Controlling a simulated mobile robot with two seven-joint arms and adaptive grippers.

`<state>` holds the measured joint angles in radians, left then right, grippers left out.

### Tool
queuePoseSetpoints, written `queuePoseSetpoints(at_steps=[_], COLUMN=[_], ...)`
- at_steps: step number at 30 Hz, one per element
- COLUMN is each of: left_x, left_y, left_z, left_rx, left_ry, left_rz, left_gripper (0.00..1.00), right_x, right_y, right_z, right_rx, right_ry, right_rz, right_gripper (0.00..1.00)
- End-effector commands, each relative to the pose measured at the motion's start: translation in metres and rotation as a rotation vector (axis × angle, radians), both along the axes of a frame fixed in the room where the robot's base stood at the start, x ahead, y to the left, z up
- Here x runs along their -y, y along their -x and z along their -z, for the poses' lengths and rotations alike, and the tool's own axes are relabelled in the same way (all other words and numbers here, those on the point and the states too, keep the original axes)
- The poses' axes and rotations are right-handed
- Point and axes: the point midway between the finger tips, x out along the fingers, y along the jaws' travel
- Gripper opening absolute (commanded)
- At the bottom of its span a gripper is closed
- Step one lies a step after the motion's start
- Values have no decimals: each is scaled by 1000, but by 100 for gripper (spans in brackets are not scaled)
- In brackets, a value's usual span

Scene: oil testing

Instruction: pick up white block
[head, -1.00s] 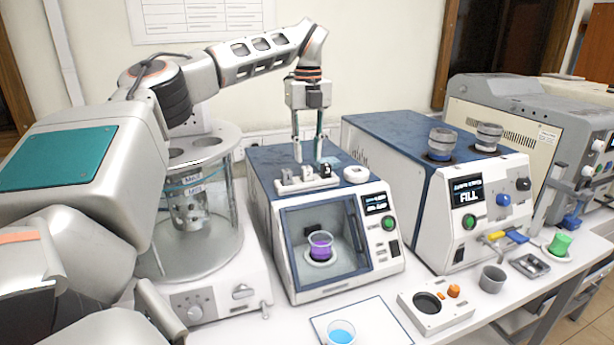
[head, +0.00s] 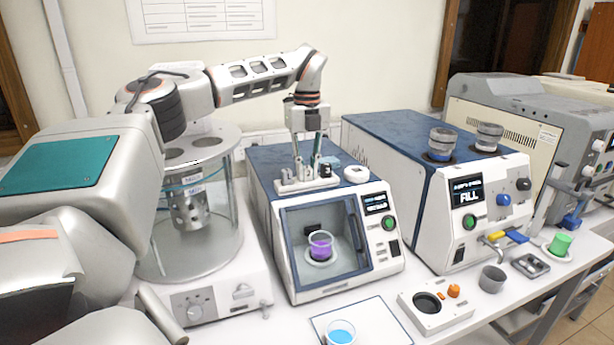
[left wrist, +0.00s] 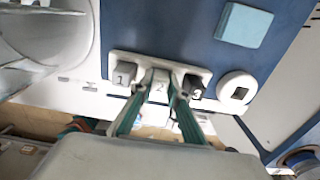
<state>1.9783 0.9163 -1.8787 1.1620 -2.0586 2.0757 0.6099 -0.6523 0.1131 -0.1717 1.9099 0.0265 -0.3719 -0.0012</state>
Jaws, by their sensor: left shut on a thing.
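The white block, marked 2 (left wrist: 160,80), stands in the middle of a white holder (left wrist: 203,74) between a grey block marked 1 (left wrist: 124,73) and a dark block marked 3 (left wrist: 193,84). The holder (head: 307,186) sits on the blue-topped instrument with the glass front. My left gripper (head: 306,172) reaches down from above. Its green-backed fingers are on either side of the white block in the left wrist view (left wrist: 162,90) and shut on it. The block is still in the holder; its lower part is hidden. My right gripper is not in view.
A light blue pad (left wrist: 244,25) and a white ring-shaped piece (head: 356,174) lie close to the holder. A glass-walled vessel (head: 190,215) stands left, and a second instrument (head: 400,150) right. A beaker of purple liquid (head: 320,246) is inside the instrument below.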

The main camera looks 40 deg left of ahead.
Motion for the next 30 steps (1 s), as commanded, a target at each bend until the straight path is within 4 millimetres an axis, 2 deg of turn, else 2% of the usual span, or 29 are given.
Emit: queuePoseSetpoints(at_steps=[8, 14, 17, 27, 30], left_x=[0, 0, 1, 1, 1], left_y=[0, -1, -1, -1, -1], left_z=[-6, -29, -51, -153, -170], left_rx=[1, 5, 5, 5, 2], left_ry=[0, -2, -2, -4, -2], left_rz=[0, 1, 0, -4, -4], left_gripper=[0, 0, 0, 0, 0], right_x=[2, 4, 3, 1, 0], right_y=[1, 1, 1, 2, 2], right_z=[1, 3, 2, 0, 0], right_rx=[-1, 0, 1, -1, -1], right_ry=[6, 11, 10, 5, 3], right_rz=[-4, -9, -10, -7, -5], right_gripper=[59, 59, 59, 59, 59])
